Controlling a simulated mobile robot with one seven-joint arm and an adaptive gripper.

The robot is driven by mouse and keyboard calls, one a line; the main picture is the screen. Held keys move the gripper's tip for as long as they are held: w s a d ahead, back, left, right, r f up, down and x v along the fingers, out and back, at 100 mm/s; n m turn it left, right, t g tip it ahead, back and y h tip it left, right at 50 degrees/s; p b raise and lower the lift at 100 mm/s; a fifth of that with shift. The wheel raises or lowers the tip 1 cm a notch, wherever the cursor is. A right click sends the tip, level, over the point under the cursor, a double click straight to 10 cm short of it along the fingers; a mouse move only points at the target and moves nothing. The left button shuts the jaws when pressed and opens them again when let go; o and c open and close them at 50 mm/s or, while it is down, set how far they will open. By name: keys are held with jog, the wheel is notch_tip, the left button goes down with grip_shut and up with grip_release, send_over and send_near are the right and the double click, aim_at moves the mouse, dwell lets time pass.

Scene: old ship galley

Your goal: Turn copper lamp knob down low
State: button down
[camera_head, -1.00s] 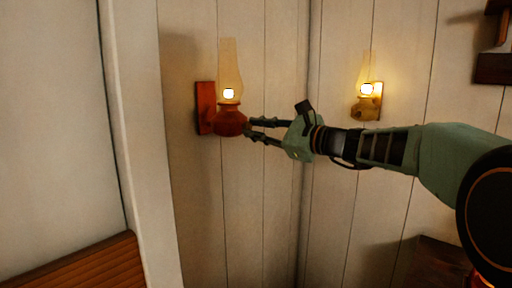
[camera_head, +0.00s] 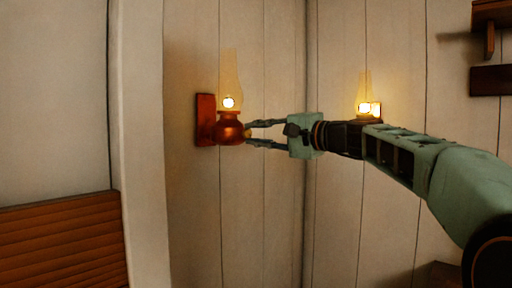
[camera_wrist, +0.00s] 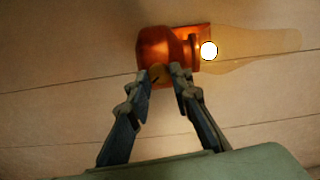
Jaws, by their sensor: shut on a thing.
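The copper lamp (camera_head: 229,130) hangs on the wall by a reddish backplate, with a lit flame and a clear glass chimney. It also shows in the wrist view (camera_wrist: 165,45), turned on its side. A small brass knob (camera_head: 247,132) sticks out from the right side of its body; in the wrist view the knob (camera_wrist: 158,73) lies between my fingertips. My gripper (camera_head: 250,133) reaches in from the right, level with the lamp body, and its fingertips are shut on the knob. The fingers partly hide the knob.
A second lit lamp (camera_head: 364,108), brass in colour, hangs on the wall to the right, partly behind my arm. A dark wooden shelf (camera_head: 490,80) is at the upper right. Slatted wood (camera_head: 62,245) is at the lower left, beside a pale post (camera_head: 140,150).

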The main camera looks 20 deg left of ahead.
jog(key=n+b, duration=0.3)
jog(key=n, duration=0.1)
jog(key=shift+f+n, duration=0.15)
jog(key=shift+n, duration=0.15)
jog(key=shift+n+b, duration=0.85)
jog(key=shift+n, duration=0.65)
jog(key=c, duration=1.7)
grip_release()
jog(key=shift+r, duration=0.2)
jog(key=shift+c, duration=0.2)
jog(key=shift+d, duration=0.1)
jog(key=v, duration=1.2)
